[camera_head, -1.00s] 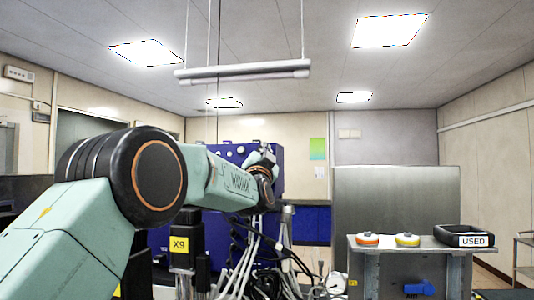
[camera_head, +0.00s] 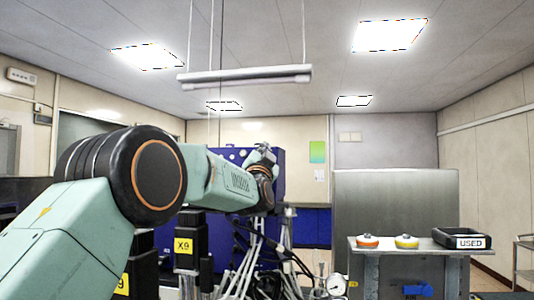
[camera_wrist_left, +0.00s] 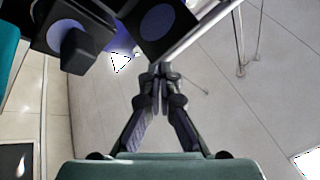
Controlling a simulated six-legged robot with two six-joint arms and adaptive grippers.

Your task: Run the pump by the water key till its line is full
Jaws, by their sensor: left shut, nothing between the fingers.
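My left gripper (camera_head: 264,151) is at the end of my outstretched left arm, in front of a blue panel (camera_head: 278,180) with small round fittings along its top. In the left wrist view its fingers (camera_wrist_left: 160,70) are shut with nothing between them. Dark blocks with round blue faces (camera_wrist_left: 67,37) show beyond the fingertips there, apparently close; I cannot tell whether the fingertips touch one. I cannot pick out the water key, and my arm hides part of the panel. I cannot tell the pump or the fill of its line among the grey hoses (camera_head: 245,265). My right gripper is out of view.
A metal stand (camera_head: 372,262) at right carries an orange-rimmed disc (camera_head: 367,241), a yellow-rimmed disc (camera_head: 406,241) and a black tray marked USED (camera_head: 450,231). A gauge (camera_head: 337,285) sits low beside the hoses. A black unit marked X9 (camera_head: 187,225) stands below my arm.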

